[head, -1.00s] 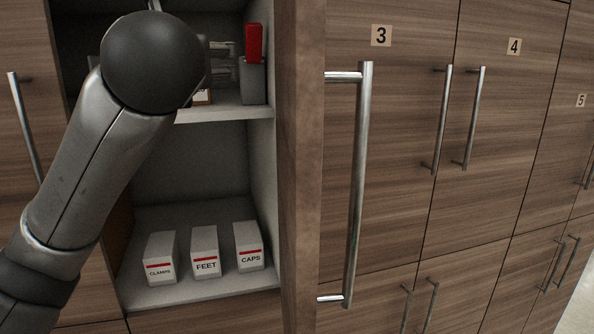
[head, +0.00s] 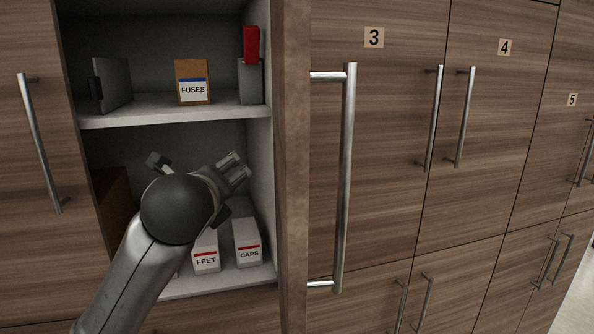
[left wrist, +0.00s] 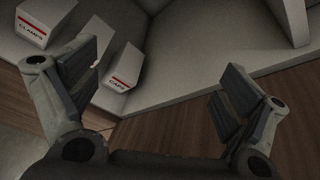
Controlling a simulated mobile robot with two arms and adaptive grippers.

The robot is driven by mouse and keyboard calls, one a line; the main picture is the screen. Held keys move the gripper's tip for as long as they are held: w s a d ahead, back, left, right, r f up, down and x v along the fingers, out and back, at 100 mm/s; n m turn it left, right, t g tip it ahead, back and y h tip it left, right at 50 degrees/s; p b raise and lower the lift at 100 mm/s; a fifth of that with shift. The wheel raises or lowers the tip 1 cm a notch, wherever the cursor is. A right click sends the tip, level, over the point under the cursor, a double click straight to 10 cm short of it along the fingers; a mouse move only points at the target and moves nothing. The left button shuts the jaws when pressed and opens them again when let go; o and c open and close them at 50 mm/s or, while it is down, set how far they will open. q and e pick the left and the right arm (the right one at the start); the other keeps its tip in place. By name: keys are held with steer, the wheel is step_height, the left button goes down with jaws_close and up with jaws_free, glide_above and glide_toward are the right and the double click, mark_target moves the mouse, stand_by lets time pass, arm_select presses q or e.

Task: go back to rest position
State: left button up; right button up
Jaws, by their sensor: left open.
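My left gripper (head: 197,166) is open and empty in the head view, in front of the lower compartment of the open cabinet. Its two fingers spread wide, and my arm comes up from the bottom. In the left wrist view the same gripper (left wrist: 163,75) has its fingers apart with nothing held between them. The CAPS box (head: 247,242) and FEET box (head: 206,252) stand on the lower shelf below the gripper. The CLAMPS box (left wrist: 45,20) shows in the left wrist view; in the head view my arm hides most of it. My right gripper is not in view.
The upper shelf (head: 150,112) holds a FUSES box (head: 192,82), a dark grey panel-like object (head: 112,84) and a red item (head: 251,43) in a grey holder. An open door edge (head: 291,170) stands right of the cabinet. A long handle (head: 345,180) juts out nearby.

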arm_select(q)
steer(key=s+a+f+n+g+h, duration=0.1)
steer(key=s+f+n+g, duration=0.35)
steer(key=f, duration=1.05)
steer(key=s+f+n+g+h, duration=0.1)
steer(key=s+f+n, duration=0.55)
steer(key=f, duration=0.75)
steer(key=s+a+f+n+g, duration=0.2)
steer(key=s+f+n, duration=0.55)
steer(key=s, duration=0.45)
steer(key=s+a+f+n+g, duration=0.3)
steer(key=s+f+n, duration=0.5)
steer(key=s, duration=0.4)
step_height(320, 180, down, 33)
steer(key=s+m+g+b, duration=0.1)
steer(key=m+b, duration=0.1)
steer(key=b, duration=0.2)
steer(key=s+a+f+g+b, duration=0.1)
steer(key=s+a+f+b, duration=0.1)
steer(key=s+f, duration=1.4)
step_height(320, 180, down, 2)
steer(key=shift+s+a+f+b, duration=0.15)
steer(key=shift+s+a+b, duration=0.2)
steer(key=shift+b, duration=0.5)
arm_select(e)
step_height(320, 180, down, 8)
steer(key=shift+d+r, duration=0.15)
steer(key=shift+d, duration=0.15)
